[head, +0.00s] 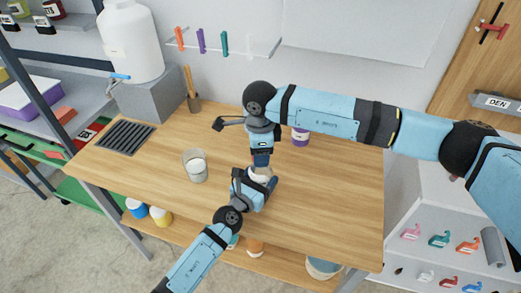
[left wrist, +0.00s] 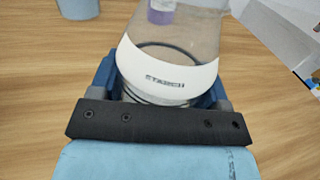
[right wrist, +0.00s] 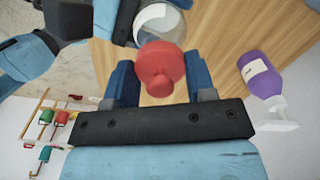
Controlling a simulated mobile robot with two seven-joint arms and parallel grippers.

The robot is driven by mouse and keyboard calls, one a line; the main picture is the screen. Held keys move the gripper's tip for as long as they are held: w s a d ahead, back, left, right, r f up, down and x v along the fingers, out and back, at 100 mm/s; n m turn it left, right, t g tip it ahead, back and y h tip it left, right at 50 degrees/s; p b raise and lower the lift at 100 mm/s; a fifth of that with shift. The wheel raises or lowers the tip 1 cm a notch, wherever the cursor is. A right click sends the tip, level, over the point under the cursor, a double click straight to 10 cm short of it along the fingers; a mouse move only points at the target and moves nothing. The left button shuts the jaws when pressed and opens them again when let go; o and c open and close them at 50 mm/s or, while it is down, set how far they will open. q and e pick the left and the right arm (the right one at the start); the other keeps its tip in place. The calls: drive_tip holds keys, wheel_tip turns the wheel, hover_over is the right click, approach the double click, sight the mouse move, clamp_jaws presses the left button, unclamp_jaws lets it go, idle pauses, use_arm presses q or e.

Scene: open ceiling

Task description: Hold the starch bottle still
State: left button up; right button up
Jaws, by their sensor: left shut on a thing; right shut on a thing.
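The starch bottle (left wrist: 165,78) is a clear, round bottle with a white band lettered "STARCH". In the left wrist view it stands between the fingers of my left gripper (left wrist: 165,95), which is shut on it. In the head view the bottle (head: 260,174) is mostly hidden by my grippers. My right gripper (right wrist: 160,85) is above the bottle, shut on a red knobbed cap (right wrist: 160,68). The bottle also shows behind the cap in the right wrist view (right wrist: 158,20). I cannot tell whether cap and bottle touch.
A purple bottle (right wrist: 262,74) with a white top stands on the wooden table (head: 330,195) behind my right gripper. A glass beaker (head: 195,166) stands to the left. The table's right part is clear.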

drive_tip(key=shift+f, duration=0.55)
idle(0.4)
drive_tip(key=o, duration=1.3)
drive_tip(key=shift+o, duration=0.2)
drive_tip(key=shift+r, duration=0.1)
drive_tip(key=shift+r, duration=2.9)
clamp_jaws()
